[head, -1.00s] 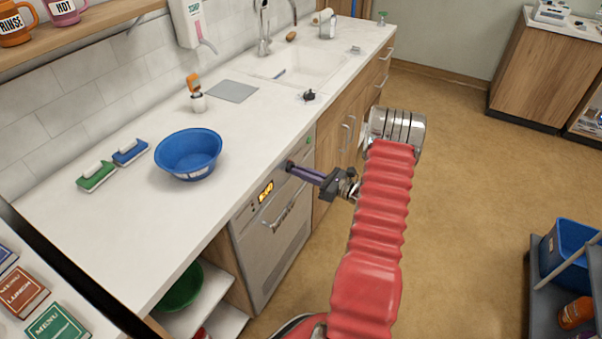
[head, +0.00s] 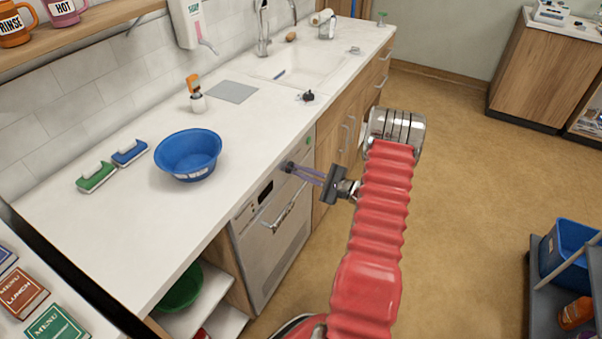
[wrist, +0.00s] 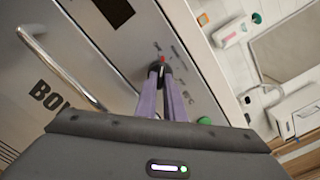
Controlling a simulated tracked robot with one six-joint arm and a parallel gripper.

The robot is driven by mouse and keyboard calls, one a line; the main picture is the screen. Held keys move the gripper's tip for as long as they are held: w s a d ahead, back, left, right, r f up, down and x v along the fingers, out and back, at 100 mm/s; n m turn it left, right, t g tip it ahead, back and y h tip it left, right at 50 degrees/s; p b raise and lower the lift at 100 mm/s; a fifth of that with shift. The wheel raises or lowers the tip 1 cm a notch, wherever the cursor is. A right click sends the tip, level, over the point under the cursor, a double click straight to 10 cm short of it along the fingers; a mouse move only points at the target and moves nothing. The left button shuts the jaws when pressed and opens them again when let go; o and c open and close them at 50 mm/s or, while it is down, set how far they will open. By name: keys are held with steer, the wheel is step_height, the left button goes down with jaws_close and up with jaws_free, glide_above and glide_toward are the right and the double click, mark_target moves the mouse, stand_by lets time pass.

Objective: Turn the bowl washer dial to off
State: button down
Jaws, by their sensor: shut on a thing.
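The bowl washer (head: 275,240) is the grey-fronted machine under the counter, with a bar handle and a small display (head: 266,191). The display is dark. Its black dial (wrist: 160,72) sits on the upper panel, with a red mark above it in the wrist view. My gripper (head: 294,170) reaches the panel from the right. Its two purple fingers (wrist: 163,95) are shut on the dial, one on each side. The fingers partly hide the dial and the small print around it. The wrist view looks rolled against the machine.
A green button (wrist: 205,121) is on the panel close to the fingers. The door handle (wrist: 60,65) sticks out below the panel. A blue bowl (head: 188,155) stands on the counter above.

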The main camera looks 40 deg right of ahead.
steer(key=shift+a+n, duration=0.1)
steer(key=shift+n, duration=1.3)
steer(key=shift+f, duration=0.1)
steer(key=c, duration=1.9)
jaws_free()
steer(key=shift+o, duration=0.2)
steer(key=shift+s, duration=0.1)
steer(key=v, duration=1.3)
steer(key=shift+s, duration=0.35)
